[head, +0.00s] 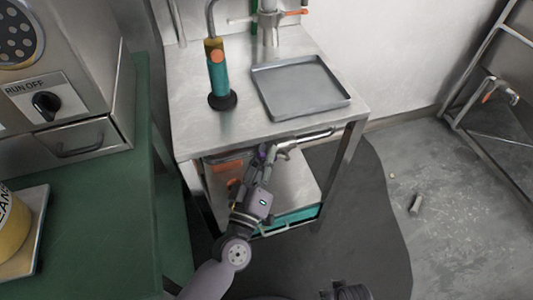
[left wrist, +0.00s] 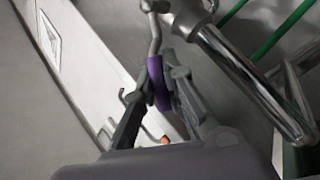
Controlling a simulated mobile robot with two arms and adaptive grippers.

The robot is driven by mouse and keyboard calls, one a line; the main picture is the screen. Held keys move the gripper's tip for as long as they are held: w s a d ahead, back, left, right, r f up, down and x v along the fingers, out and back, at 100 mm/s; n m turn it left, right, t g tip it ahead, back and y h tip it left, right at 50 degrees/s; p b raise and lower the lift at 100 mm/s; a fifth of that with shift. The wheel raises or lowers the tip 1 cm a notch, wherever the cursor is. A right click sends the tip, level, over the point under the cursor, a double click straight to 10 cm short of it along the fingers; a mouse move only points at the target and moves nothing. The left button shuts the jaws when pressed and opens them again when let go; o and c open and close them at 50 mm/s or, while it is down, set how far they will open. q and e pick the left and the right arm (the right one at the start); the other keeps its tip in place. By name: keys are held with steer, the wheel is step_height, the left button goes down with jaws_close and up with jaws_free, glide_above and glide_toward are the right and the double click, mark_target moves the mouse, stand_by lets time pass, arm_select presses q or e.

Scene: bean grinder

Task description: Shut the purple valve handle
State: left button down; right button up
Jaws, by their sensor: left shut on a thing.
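The purple valve handle (left wrist: 158,82) hangs from a metal stem beside a shiny pipe (left wrist: 240,72) in the left wrist view. My left gripper (left wrist: 160,95) has its two fingers on either side of the handle and is shut on it. In the head view, the left gripper (head: 266,160) reaches under the front edge of the steel table, and only a small purple patch of the handle (head: 262,153) shows there. The pipe (head: 305,137) runs to the right from that spot. My right gripper is not clearly in view.
The steel table (head: 190,120) carries a grey tray (head: 300,87) and a teal-handled tool (head: 218,80). A green counter (head: 90,215) with a grinder machine (head: 60,80) stands at the left. A metal rack (head: 480,95) stands at the right. Dark floor lies between.

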arm_select(q)
steer(key=c, duration=1.6)
jaws_free()
steer(key=shift+c, duration=0.2)
steer(key=v, duration=1.2)
steer(key=shift+c, duration=0.4)
